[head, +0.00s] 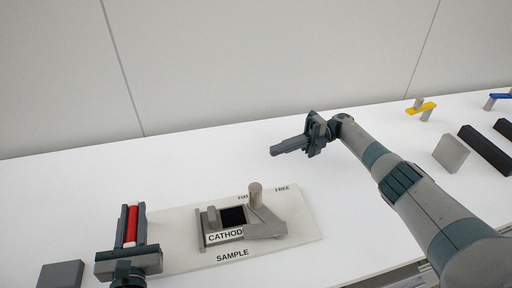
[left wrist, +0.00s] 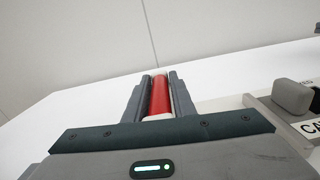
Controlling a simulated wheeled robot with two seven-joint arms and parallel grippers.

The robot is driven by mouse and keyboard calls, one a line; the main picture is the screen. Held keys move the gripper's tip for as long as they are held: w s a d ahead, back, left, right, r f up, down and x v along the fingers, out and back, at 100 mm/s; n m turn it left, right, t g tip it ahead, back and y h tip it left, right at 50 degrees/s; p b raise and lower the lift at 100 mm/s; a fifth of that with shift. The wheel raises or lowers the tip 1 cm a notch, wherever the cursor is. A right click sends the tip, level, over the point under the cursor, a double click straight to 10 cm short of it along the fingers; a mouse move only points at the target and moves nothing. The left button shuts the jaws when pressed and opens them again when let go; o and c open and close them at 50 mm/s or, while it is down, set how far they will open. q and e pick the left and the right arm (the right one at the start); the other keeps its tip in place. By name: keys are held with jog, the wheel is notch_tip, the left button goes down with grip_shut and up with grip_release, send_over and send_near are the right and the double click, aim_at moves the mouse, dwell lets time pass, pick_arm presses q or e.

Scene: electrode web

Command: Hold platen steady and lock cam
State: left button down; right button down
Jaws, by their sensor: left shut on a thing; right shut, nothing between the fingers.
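My left gripper (head: 131,222) is shut on a red roller (head: 132,226) with pale ends, left of the fixture. The roller also shows between the fingers in the left wrist view (left wrist: 160,97). The fixture's grey frame (head: 201,228) stands on a pale base plate (head: 290,245) marked SAMPLE. It holds a black square (head: 233,216) behind a CATHODE label. A beige upright peg (head: 256,196) rises from a grey wedge-shaped arm (head: 265,222) at the frame's right, near the word FREE. Another word is partly hidden by the peg. My right gripper (head: 274,151) is shut and empty, above and behind the fixture.
A dark grey block (head: 61,275) lies at the front left. At right are a grey block (head: 451,153), a black bar (head: 485,149), a yellow piece (head: 422,108) and a blue piece (head: 501,96). The white table is clear behind the fixture.

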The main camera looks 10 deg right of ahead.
pick_arm(q)
jog(key=shift+s+d+f, duration=0.1)
jog(key=shift+f, duration=0.35)
pick_arm(e)
jog(key=shift+d+f, duration=0.1)
jog(key=shift+d, duration=0.05)
jog(key=shift+m+t, duration=0.5)
jog(key=shift+t, duration=0.1)
jog(key=s+d, duration=0.2)
jog(key=s, duration=0.1)
jog(key=s+d, duration=0.5)
jog(key=s, duration=0.1)
jog(key=shift+s+d+f, duration=0.2)
jog(key=shift+d, duration=0.1)
jog(key=shift+s+d+r, duration=0.1)
jog(key=shift+s+d, duration=0.05)
jog(key=shift+s, duration=0.2)
send_over(263, 210)
jog(key=w+d, duration=0.3)
jog(key=d, duration=0.1)
jog(key=shift+a, duration=0.15)
jog(key=shift+w+a, duration=0.1)
